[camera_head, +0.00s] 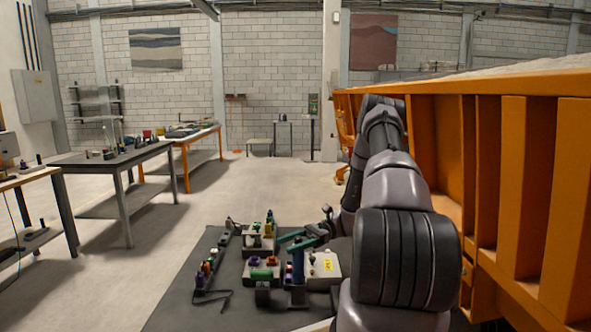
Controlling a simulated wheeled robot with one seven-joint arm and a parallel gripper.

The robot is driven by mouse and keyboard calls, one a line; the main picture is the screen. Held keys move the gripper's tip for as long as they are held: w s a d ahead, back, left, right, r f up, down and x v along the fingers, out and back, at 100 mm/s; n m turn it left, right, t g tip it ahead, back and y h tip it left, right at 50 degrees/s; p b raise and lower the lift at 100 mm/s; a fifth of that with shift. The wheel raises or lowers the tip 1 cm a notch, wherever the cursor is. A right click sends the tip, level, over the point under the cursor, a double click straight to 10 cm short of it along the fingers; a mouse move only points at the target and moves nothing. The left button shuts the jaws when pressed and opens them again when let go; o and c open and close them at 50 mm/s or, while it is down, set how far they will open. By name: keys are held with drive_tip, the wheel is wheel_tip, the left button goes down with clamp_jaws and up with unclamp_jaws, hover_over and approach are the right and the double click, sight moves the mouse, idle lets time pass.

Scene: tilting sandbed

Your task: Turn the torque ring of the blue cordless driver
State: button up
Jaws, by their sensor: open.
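My arm rises along the orange sandbed wall and bends back down at its far end. My gripper (325,222) is small and dark in this view, above the right part of the dark mat; its jaws look open, with nothing seen between them. A small dark blue upright thing (298,268) stands on the mat among other items, below and left of my gripper. It may be the blue cordless driver, but it is too small to be sure, and no torque ring can be made out. A teal bar-like thing (300,241) lies close to the gripper's left.
The dark mat (190,311) holds several grey blocks with coloured parts and a pale box (323,267) with a yellow label. The orange sandbed (530,190) closes off the right side. Benches (110,160) stand at left; the floor between is clear.

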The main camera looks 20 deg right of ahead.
drive_tip(key=s+d+m+t+h, duration=0.5)
drive_tip(key=d+m+t, duration=0.5)
drive_tip(key=t, duration=0.7)
drive_tip(key=s+a+r+n+g+h, duration=0.3)
drive_tip(key=r+n, duration=0.3)
drive_tip(key=r, duration=0.3)
drive_tip(key=s+a+r+n+g+h, duration=0.2)
drive_tip(key=a+r+n, duration=0.4)
drive_tip(key=r, duration=0.3)
drive_tip(key=s+a+r+n+g+h, duration=0.3)
drive_tip(key=s+a+r+n+g, duration=0.1)
drive_tip(key=r+n, duration=0.3)
drive_tip(key=shift+s+a+r+g+h, duration=0.3)
drive_tip(key=shift+a+r+g, duration=0.45)
drive_tip(key=shift+r, duration=0.25)
drive_tip(key=shift+d, duration=0.1)
